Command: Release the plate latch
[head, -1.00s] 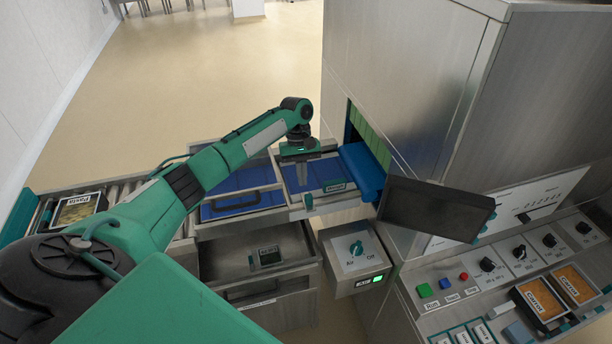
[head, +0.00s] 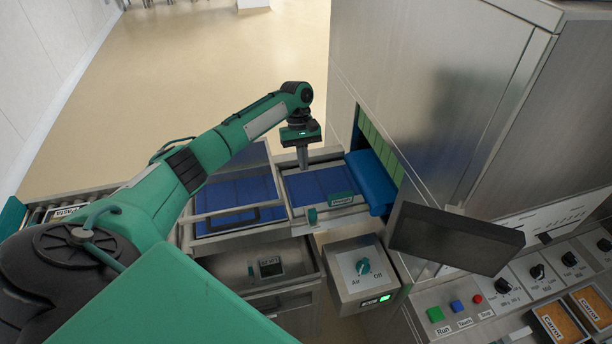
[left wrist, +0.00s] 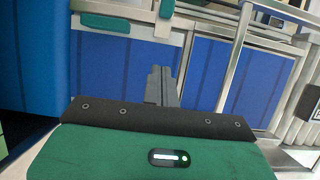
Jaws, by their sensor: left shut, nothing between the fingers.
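My left gripper (head: 303,165) is shut and empty, pointing down over the blue belt section (head: 318,186) in front of the machine's opening. Its closed dark fingers also show in the left wrist view (left wrist: 161,84), over blue panels. A small green lever (head: 312,215), which looks like the plate latch, stands upright on the front rim, nearer the camera than the fingers and apart from them. The lever also shows at the top of the left wrist view (left wrist: 166,12). My right gripper is not in view.
A blue roll (head: 372,180) sits at the machine opening. A framed cover with a black handle (head: 238,217) lies to the left. An Air/Off knob box (head: 362,268), a dark screen (head: 455,238) and a button panel (head: 470,310) are at right. An open drawer (head: 235,268) lies below.

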